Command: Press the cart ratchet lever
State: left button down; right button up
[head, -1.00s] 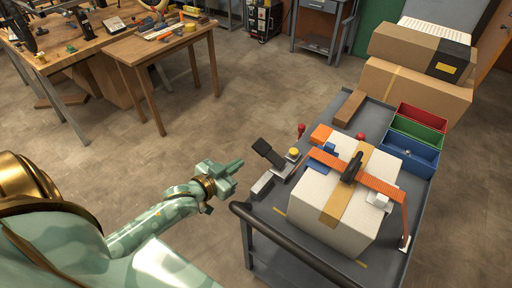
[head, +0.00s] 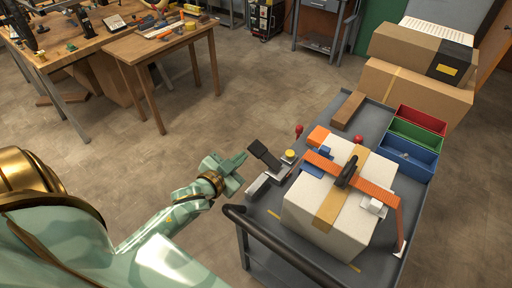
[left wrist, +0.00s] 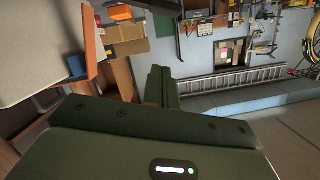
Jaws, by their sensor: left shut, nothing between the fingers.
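A black paddle-like lever (head: 264,155) stands tilted above a grey metal block (head: 262,185) at the cart's left edge. A second black lever-like piece (head: 348,170) sits on the orange strap (head: 378,188) across the white box. I cannot tell for sure which one is the ratchet lever. My left gripper (head: 240,162) is shut and empty, just left of the tilted paddle; I cannot tell whether they touch. Its closed fingers show in the left wrist view (left wrist: 159,87). My right gripper is not in view.
The grey cart (head: 282,245) has a dark push handle (head: 285,255) below my left gripper. The strapped white box (head: 320,215) fills its middle. A red knob (head: 299,130), a yellow button (head: 290,154) and coloured bins (head: 413,140) are also there. Floor left of the cart is clear.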

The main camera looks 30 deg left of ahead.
pick_arm(q)
jog(key=b, duration=0.2)
send_over(254, 152)
jog(key=s+d, duration=0.1)
jog(key=d, duration=0.1)
notch_tip(254, 152, down, 2)
jog(key=f, duration=0.1)
jog(key=b, duration=0.1)
jog(key=w+a+f, duration=0.1)
jog(key=shift+f, duration=0.35)
jog(key=shift+s+a+f+b, duration=0.1)
jog(key=shift+a+f+b, duration=0.3)
jog(key=shift+f, duration=0.3)
jog(key=shift+a+f, duration=0.1)
